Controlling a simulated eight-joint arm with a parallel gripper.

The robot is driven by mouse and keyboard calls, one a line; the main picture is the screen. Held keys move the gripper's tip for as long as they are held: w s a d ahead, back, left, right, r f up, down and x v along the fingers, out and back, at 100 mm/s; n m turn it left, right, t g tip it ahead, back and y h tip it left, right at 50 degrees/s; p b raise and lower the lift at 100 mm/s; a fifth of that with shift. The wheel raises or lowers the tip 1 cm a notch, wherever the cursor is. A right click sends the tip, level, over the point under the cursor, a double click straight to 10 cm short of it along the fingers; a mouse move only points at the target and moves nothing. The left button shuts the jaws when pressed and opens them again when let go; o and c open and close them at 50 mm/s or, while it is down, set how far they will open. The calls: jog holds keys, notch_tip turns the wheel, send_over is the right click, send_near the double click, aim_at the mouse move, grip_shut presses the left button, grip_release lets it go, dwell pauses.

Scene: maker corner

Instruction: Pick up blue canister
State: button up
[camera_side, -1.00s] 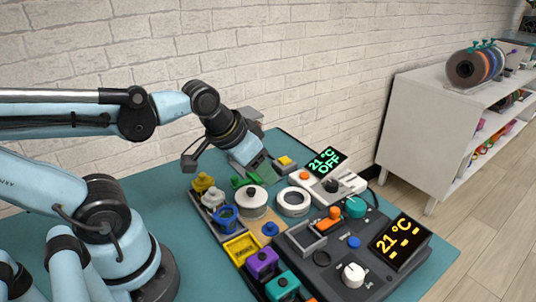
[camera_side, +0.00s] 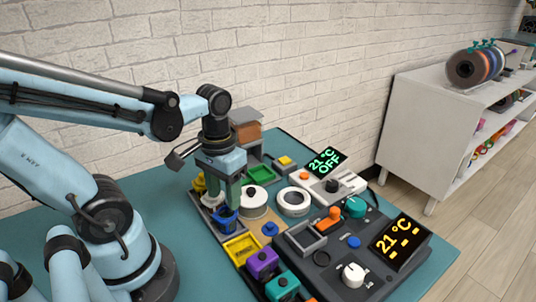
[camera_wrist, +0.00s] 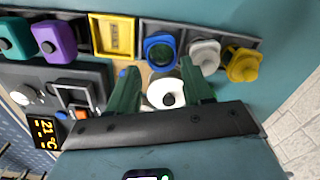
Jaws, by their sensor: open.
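The blue canister (camera_side: 225,222) stands in the long grey rack on the teal table. In the wrist view the blue canister (camera_wrist: 161,52) sits between the yellow square slot and a grey canister. My gripper (camera_side: 228,196) points down with its green fingers open, just above the blue canister in the side view and hiding part of it. In the wrist view the fingertips of my gripper (camera_wrist: 162,76) are spread wide, with the blue canister between and a little past them. Nothing is held.
A grey canister (camera_wrist: 205,55) and a yellow canister (camera_wrist: 243,65) stand beside the blue one. A white round pot (camera_side: 254,203) is close to my fingers. Purple (camera_side: 262,262) and teal (camera_side: 282,286) canisters stand nearer the camera. A dark control panel (camera_side: 325,260) lies to the right.

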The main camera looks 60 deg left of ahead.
aim_at(226, 212)
jog(key=shift+a+f, duration=0.1)
jog(key=shift+f, duration=3.15)
jog(key=c, duration=0.7)
jog(key=shift+c, duration=0.2)
jog(key=shift+r, duration=0.15)
